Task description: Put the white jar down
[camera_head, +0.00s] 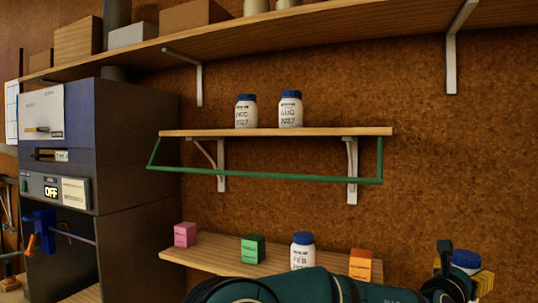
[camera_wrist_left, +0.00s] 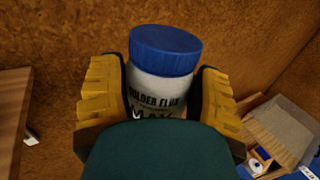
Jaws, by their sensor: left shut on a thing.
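The white jar (camera_wrist_left: 155,88) has a blue lid and a label reading SOLDER FLUX and MAY. My left gripper (camera_wrist_left: 162,95) is shut on it, with a yellow pad on each side. In the head view the blue lid of this jar (camera_head: 466,259) shows at the lower right, and my left gripper (camera_head: 464,278) hides most of its body. The gripper is at the right of the lower shelf (camera_head: 200,257). Another white jar (camera_head: 302,252), marked FEB, stands on that shelf. Two more jars, DEC 2027 (camera_head: 246,113) and AUG 2027 (camera_head: 290,111), stand on the middle shelf (camera_head: 340,131).
Pink (camera_head: 185,235), green (camera_head: 253,249) and orange (camera_head: 360,265) boxes stand on the lower shelf. A green rail (camera_head: 270,176) runs below the middle shelf's front. A dark cabinet (camera_head: 140,150) stands at left. The middle shelf's right part is clear.

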